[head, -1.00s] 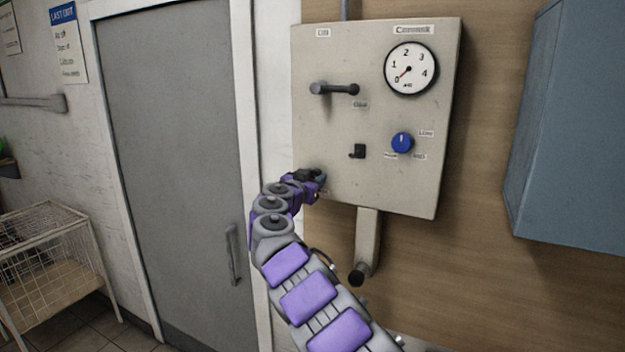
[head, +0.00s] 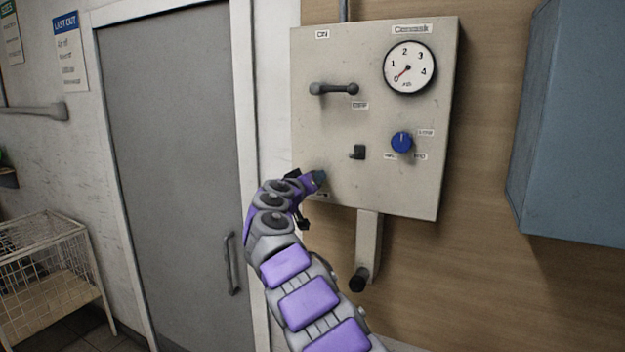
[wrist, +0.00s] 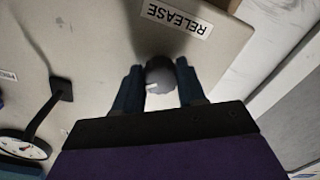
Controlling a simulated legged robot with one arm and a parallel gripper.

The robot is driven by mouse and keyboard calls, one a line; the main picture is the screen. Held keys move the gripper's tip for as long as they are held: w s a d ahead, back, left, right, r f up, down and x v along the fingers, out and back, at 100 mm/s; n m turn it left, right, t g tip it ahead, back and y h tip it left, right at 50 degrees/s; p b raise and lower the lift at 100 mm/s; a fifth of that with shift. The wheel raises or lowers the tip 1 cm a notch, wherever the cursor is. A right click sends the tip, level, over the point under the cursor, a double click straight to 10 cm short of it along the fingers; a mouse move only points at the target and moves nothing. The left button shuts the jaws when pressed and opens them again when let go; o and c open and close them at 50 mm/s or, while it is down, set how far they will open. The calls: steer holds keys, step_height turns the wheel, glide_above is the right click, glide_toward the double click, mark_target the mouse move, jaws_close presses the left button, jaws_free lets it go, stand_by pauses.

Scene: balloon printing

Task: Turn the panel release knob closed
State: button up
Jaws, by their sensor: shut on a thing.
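The release knob (wrist: 160,75) is a round grey knob with a white mark, below an upside-down "RELEASE" label (wrist: 180,18) in the wrist view. My gripper (wrist: 160,82) is shut on it, one blue-grey finger on each side. In the head view my gripper (head: 319,180) is at the lower left corner of the beige control panel (head: 330,130), and the knob is hidden behind it. The knob's exact setting cannot be told.
The panel also carries a dark lever handle (head: 333,89), a dial gauge (head: 409,67), a small black switch (head: 357,152) and a blue knob (head: 402,142). A bracket with a dark end (head: 360,278) hangs below. A grey door (head: 180,160) is left, a blue-grey cabinet (head: 575,130) right.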

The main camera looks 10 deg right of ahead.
steer(key=shift+a+r+n+g+p, duration=0.1)
steer(key=shift+n+g+p, duration=0.2)
steer(key=shift+n+p, duration=3.8)
steer(key=shift+n+b, duration=0.7)
steer(key=shift+n, duration=0.2)
steer(key=o, duration=1.1)
steer(key=shift+w+a+f, duration=0.1)
steer(key=shift+w+f, duration=0.15)
steer(key=shift+c, duration=0.2)
steer(key=shift+s+r, duration=0.15)
